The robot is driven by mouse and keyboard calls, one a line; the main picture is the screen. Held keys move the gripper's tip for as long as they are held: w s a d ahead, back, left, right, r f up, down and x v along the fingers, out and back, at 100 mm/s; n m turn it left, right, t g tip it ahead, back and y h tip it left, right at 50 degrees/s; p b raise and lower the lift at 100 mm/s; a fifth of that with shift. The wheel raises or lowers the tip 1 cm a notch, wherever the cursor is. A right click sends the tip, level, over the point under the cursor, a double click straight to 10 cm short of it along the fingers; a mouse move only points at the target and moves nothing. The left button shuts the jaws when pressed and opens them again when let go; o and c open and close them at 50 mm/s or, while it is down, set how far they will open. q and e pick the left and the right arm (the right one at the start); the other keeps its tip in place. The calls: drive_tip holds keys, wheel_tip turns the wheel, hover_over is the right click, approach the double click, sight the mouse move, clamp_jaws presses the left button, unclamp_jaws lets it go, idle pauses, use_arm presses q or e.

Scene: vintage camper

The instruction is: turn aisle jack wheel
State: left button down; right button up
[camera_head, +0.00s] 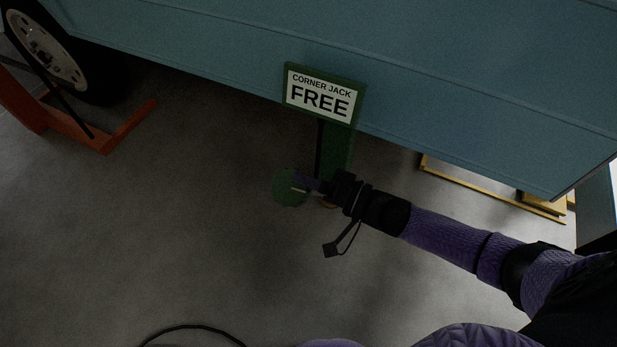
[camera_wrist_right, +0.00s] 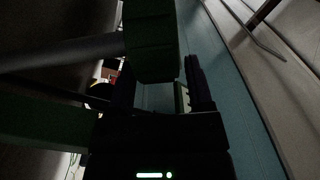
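The corner jack has a green post (camera_head: 338,150) under a sign (camera_head: 321,95) reading "CORNER JACK FREE". Its round green wheel (camera_head: 289,187) sits low, left of the post. My right gripper (camera_head: 308,183) reaches in from the right, its tips at the wheel's right side. In the right wrist view, a green block-like part (camera_wrist_right: 152,42), seemingly of the jack wheel, is in front of the fingers. The right gripper (camera_wrist_right: 160,92) shows a gap between its two dark fingers. I cannot tell whether they touch the wheel. My left gripper is not in view.
The blue camper body (camera_head: 430,75) overhangs the jack. An orange-red stand (camera_head: 100,143) lies by the camper tyre (camera_head: 50,55) at the left. A yellow frame (camera_head: 490,190) is on the right. A black cable (camera_head: 190,328) lies in front; the grey floor (camera_head: 180,230) is mostly clear.

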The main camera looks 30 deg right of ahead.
clamp_jaws()
drive_tip(key=shift+s, duration=0.1)
drive_tip(key=m+t, duration=0.1)
drive_tip(key=t+h, duration=0.1)
drive_tip(key=m+t+h, duration=0.1)
drive_tip(key=shift+s+a+f+m, duration=0.15)
drive_tip(key=shift+s+f+m, duration=0.1)
drive_tip(key=shift+s+m, duration=0.05)
drive_tip(key=shift+s+f+m+t+h, duration=0.1)
drive_tip(key=shift+s+m+t+h, duration=0.05)
drive_tip(key=shift+m+t+h, duration=0.55)
drive_tip(key=shift+s+a+f+m+t+h, duration=0.15)
drive_tip(key=shift+m+t+h, duration=0.4)
drive_tip(key=shift+h, duration=0.65)
drive_tip(key=m+h, duration=0.1)
drive_tip(key=t+h+b, duration=0.1)
drive_tip(key=m+h, duration=0.1)
drive_tip(key=shift+s+a+f+m+t+b, duration=0.15)
drive_tip(key=shift+s+f+m+t+b, duration=0.1)
drive_tip(key=shift+m+t+b, duration=0.1)
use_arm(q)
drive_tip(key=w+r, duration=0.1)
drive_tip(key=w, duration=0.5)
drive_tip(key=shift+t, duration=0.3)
use_arm(e)
drive_tip(key=shift+m+h, duration=0.6)
drive_tip(key=shift+h, duration=0.5)
